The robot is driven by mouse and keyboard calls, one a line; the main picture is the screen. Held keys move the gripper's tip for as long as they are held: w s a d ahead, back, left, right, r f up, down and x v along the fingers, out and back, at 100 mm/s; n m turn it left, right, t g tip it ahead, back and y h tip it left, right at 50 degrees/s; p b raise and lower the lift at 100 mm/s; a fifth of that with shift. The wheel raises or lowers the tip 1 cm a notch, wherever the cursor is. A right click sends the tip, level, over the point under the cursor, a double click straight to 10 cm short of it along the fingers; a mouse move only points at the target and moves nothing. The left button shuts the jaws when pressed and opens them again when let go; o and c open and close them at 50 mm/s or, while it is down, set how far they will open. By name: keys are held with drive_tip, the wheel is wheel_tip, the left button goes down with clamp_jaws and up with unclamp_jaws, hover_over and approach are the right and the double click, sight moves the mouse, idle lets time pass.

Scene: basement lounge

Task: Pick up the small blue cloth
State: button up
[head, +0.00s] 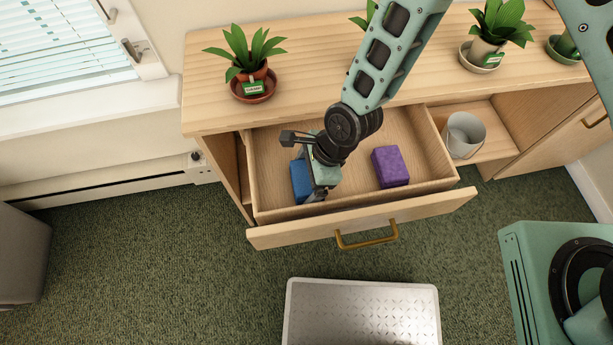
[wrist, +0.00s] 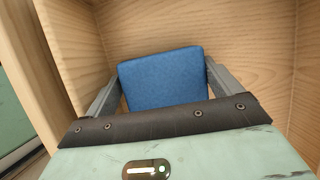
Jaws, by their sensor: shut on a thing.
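The small blue cloth (head: 300,181) is a folded block inside the open drawer (head: 267,165), toward its left end. In the wrist view the blue cloth (wrist: 162,78) sits between the two fingers of my gripper (wrist: 160,90), with a finger against each side. My gripper (head: 314,198) reaches down into the drawer from above and is shut on the cloth. My gripper hides part of the cloth in the head view. I cannot tell whether the cloth touches the drawer floor.
A purple folded block (head: 390,167) lies in the drawer's right part. The drawer front (head: 420,219) has a brass handle. Potted plants (head: 250,60) stand on the cabinet top (head: 310,75). A white cup (head: 463,135) is on the open shelf at right. A metal tray (head: 362,318) is on the carpet.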

sight(307, 177)
wheel_tip(307, 177, up, 10)
drive_tip(key=shift+f, duration=0.25)
drive_tip(key=shift+o, duration=0.4)
